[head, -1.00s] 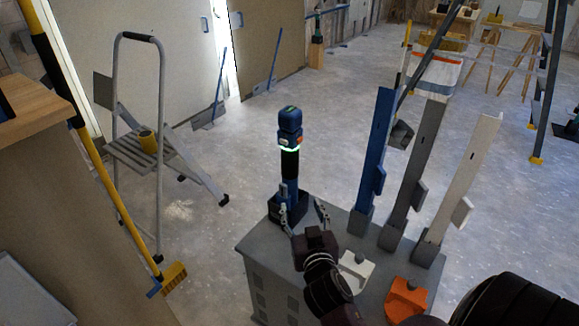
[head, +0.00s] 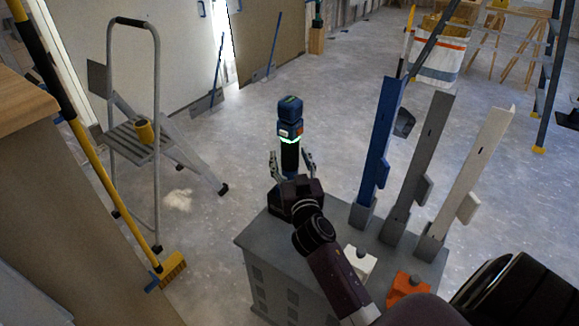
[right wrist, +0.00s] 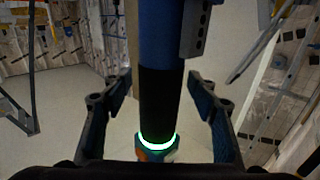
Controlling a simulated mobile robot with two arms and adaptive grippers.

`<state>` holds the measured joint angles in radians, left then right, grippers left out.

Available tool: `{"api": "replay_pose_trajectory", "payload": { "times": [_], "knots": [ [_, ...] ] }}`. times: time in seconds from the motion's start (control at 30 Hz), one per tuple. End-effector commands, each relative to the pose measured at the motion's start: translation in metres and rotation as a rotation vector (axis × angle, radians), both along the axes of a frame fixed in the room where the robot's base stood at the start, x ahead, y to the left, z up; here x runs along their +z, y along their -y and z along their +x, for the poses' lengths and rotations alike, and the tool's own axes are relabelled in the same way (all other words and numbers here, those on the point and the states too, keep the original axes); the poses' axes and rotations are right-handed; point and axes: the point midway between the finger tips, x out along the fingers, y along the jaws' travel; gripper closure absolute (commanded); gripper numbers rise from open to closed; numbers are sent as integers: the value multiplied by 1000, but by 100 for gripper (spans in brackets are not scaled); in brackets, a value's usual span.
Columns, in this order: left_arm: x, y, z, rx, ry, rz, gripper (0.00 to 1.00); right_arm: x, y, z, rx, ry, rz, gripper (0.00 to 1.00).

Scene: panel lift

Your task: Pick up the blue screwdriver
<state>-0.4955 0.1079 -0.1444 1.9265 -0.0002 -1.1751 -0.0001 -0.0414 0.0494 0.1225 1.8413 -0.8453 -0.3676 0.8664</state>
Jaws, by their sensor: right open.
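The blue screwdriver (head: 289,122) stands upright at the left back of the grey cabinet. It has a blue top, a glowing green ring and a black grip. My right gripper (head: 291,168) is open, with one finger on each side of the screwdriver's lower part. In the right wrist view the screwdriver's black grip (right wrist: 158,100) runs between the two fingers of the right gripper (right wrist: 163,112), with a visible gap on both sides. My gripper and wrist hide the screwdriver's foot in the head view. My left gripper is not in view.
The grey cabinet (head: 262,232) also bears blue (head: 380,150), grey (head: 420,155) and white (head: 475,180) upright panels to the right. A white piece (head: 360,262) and an orange piece (head: 408,287) lie near its front. A stepladder (head: 135,140) and yellow broom (head: 105,185) stand left.

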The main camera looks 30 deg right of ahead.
Motion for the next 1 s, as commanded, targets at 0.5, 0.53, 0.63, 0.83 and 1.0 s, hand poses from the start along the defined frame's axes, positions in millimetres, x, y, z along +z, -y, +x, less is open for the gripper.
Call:
{"api": "replay_pose_trajectory", "payload": {
  "times": [0.5, 0.53, 0.63, 0.83, 1.0],
  "knots": [
    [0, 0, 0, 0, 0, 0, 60, 0, 0, 0, 0, -1, 1, 87],
    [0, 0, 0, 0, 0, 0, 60, 0, 0, 0, 0, -1, 1, 90],
    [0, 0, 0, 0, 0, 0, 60, 0, 0, 0, 0, -1, 1, 100],
    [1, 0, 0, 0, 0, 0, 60, 5, -1, 0, 2, 9, -3, 100],
    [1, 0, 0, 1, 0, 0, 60, 5, -1, 0, 2, 9, -3, 100]
  ]
}}
